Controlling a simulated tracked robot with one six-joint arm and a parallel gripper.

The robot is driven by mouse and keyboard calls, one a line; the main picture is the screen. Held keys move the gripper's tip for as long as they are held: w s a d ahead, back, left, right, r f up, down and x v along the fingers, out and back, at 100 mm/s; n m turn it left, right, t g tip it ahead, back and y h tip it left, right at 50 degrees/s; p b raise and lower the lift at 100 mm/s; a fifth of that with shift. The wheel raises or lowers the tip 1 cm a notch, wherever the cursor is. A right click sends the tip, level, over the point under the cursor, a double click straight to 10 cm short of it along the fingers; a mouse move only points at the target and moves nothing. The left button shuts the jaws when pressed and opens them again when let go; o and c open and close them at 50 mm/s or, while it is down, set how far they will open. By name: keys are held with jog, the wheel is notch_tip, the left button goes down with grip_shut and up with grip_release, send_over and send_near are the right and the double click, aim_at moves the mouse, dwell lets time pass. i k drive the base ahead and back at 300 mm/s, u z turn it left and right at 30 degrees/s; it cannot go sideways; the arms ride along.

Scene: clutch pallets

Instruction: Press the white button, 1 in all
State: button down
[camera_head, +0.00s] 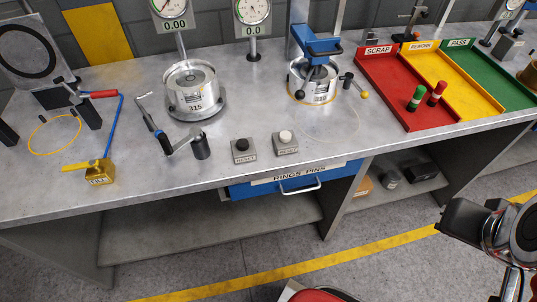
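The white button (286,136) is a pale round cap on a small grey box near the front edge of the bench. A matching box with a black button (241,145) stands just to its left. Each box has a small label on its front. My gripper (458,222) is at the lower right, in front of the bench and well apart from both buttons. Its dark end shows from the side, and I cannot make out a gap between the fingers. I see nothing held in it.
The metal bench (240,188) carries a round part marked 315 (186,85), a crank tool (200,147), a clamped part (313,85), a brass block (101,175) and a red scrap tray (385,85). A blue drawer (262,190) is below the buttons. Bench around the buttons is mostly clear.

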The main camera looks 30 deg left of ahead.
aim_at(285, 136)
jog(key=u, duration=0.05)
jog(key=k, duration=1.35)
jog(key=u, duration=1.35)
jog(key=i, duration=1.7)
jog(key=u, duration=0.05)
